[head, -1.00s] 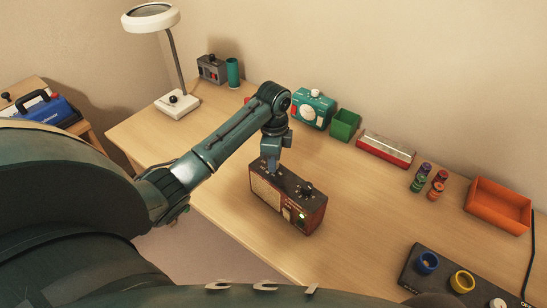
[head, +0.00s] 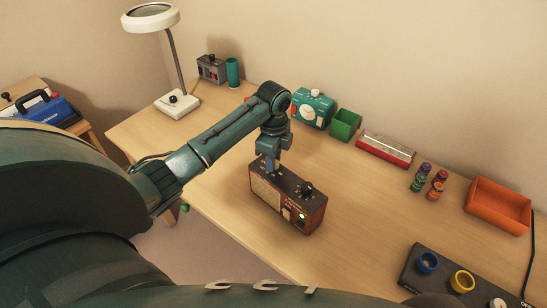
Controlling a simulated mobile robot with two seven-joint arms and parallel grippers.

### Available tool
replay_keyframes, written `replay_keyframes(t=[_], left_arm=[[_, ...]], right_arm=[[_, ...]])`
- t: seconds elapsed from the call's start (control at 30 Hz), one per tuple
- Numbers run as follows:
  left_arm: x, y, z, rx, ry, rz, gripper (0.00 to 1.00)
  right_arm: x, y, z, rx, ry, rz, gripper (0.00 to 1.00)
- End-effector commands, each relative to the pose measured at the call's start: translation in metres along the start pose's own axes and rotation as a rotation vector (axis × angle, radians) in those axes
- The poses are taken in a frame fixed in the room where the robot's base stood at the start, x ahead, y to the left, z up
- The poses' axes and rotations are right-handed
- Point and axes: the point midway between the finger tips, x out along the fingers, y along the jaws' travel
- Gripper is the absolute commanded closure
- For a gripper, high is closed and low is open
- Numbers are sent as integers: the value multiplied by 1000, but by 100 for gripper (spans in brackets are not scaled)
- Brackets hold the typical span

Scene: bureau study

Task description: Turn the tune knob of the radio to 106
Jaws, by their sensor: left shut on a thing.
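The radio (head: 262,194) is a dark reddish-brown box with a pale speaker front and a small green light. It stands upright near the front of the wooden desk. My left gripper (head: 272,171) points down at the left part of the radio's top and is shut on a knob there. The gripper hides that knob, so its marking and setting cannot be read. A second, black knob (head: 306,188) shows uncovered on the right part of the top. The dial figures are too small to read. My right gripper is not in view.
A white lamp (head: 178,104), grey box (head: 211,68), teal radio-like box (head: 312,109), green bin (head: 345,124) and red-silver case (head: 385,150) line the back. Small jars, an orange tray (head: 498,205) and a dark panel (head: 409,277) are right. The desk right of the radio is clear.

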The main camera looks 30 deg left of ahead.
Motion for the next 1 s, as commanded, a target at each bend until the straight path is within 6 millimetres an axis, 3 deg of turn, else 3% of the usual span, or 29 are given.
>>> replay_keyframes(t=[0.03, 0.07, 0.3, 0.67, 1.0], left_arm=[[0, 0, -1, 1, 2, 0, 97], [0, 0, -1, 1, 2, 0, 72], [0, 0, 0, 0, 1, 0, 52], [-9, -1, 0, -1, 1, -4, 52], [-79, -1, 0, 1, 1, -6, 52]], right_arm=[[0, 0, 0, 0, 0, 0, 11], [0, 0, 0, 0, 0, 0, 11], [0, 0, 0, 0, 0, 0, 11], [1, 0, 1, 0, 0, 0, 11], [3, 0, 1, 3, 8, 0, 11]])
